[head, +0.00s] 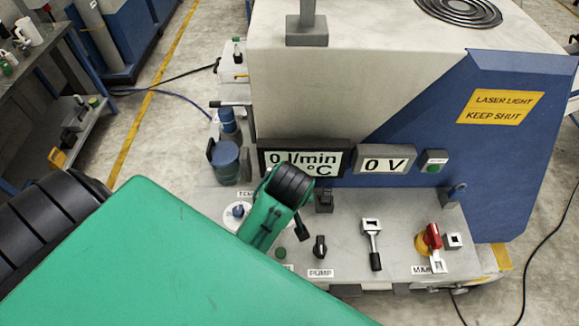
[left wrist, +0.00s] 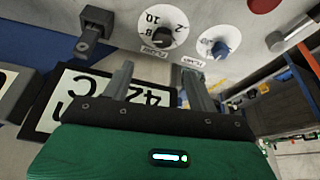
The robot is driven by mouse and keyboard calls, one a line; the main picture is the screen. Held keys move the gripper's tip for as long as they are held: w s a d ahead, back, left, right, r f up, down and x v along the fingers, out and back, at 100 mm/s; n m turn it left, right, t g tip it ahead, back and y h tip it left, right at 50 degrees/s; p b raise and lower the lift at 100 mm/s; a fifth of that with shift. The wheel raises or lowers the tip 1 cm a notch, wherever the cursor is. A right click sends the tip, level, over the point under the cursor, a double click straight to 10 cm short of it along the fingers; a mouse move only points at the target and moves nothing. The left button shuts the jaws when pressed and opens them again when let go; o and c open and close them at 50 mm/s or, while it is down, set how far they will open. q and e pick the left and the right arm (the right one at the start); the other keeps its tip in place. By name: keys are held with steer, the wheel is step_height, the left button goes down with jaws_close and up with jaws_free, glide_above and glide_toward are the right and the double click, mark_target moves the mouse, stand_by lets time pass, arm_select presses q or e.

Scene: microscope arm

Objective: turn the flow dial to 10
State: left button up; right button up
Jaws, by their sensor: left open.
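The flow dial (left wrist: 177,42) shows in the left wrist view as a white scale disc with a black knob (left wrist: 162,38). The view is upside down, and I read 10, 2 and 8 on its rim; the exact pointer setting is unclear. In the head view my green left arm hides this dial. My left gripper (left wrist: 157,68) is open and empty, its two fingers apart just short of the panel around the dial's label. The flow readout (head: 300,160) shows 0 l/min. My right gripper is in neither view.
A blue-knobbed temperature dial (head: 238,211) sits close beside the flow dial. A black pump knob (head: 320,247), a metal lever (head: 373,245) and a red-handled main switch (head: 433,237) stand to the right. A voltage display (head: 385,165) reads 0 V.

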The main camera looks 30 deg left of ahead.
arm_select(q)
steer(key=p+x, duration=0.1)
steer(key=x, duration=0.3)
steer(key=p+x, duration=0.1)
steer(key=x, duration=0.2)
steer(key=p+x, duration=0.1)
steer(key=x, duration=0.3)
steer(key=shift+s+a+f, duration=0.2)
steer(key=shift+a+f, duration=0.05)
steer(key=shift+f, duration=0.15)
steer(key=shift+w+a+f, duration=0.1)
steer(key=shift+w+f, duration=0.05)
steer(key=shift+f, duration=0.45)
steer(key=c, duration=0.8)
steer(key=shift+c, duration=1)
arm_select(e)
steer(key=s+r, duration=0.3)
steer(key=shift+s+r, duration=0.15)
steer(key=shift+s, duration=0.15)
